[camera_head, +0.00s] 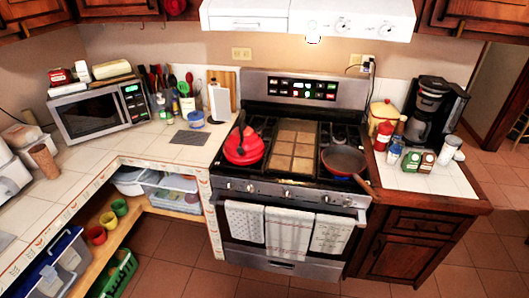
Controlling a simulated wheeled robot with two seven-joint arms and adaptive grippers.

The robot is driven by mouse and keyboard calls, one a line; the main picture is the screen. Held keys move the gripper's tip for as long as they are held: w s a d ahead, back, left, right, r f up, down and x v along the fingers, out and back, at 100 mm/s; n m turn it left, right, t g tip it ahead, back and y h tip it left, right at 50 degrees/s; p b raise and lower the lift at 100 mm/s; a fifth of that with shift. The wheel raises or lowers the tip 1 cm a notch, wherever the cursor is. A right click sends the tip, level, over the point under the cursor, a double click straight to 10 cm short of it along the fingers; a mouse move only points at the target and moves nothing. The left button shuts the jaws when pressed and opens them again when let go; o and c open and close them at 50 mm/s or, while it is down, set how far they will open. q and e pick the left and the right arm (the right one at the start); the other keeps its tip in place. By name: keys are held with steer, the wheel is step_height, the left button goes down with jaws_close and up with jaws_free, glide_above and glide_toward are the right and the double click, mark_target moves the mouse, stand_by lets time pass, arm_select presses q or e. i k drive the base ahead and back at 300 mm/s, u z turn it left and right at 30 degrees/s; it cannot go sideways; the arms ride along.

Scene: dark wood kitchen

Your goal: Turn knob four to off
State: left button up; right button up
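The stove (290,208) stands in the middle of the head view against the back wall. A row of several small round knobs runs along its front panel; one is at the left end (229,185), one left of the middle (250,188), one to the right (325,199) and one at the right end (347,203). No knob carries a readable number, and their settings are too small to tell. Neither of my grippers is in view, and nothing touches the knobs.
A red kettle (243,148) sits on the left burners and a pan (344,160) on the right, its handle reaching over the front edge near the right knobs. Towels (289,232) hang on the oven handle below. The tiled floor (200,275) in front is clear.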

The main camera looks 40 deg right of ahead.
mark_target(347, 201)
steer(key=z, duration=2.3)
steer(key=k, duration=0.35)
steer(key=u, duration=1.1)
steer(key=i, duration=0.65)
